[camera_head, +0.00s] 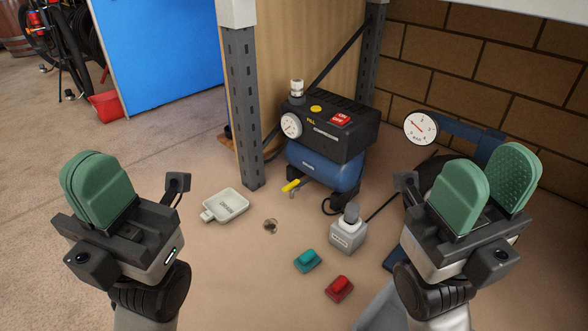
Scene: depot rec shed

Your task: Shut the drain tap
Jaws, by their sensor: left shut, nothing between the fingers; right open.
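The drain tap's yellow lever (291,185) sticks out low on the left, under the blue tank of the compressor (325,165). The tap's body is small and dark, and I cannot tell its exact setting. My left gripper (97,185) is shut and empty, well to the left of the tap and nearer to me. My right gripper (487,183) is open and empty, to the right of the compressor. Neither gripper touches the tap.
A grey post (243,110) stands left of the compressor. A grey device (348,232), green block (307,260) and red block (339,288) stand in front.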

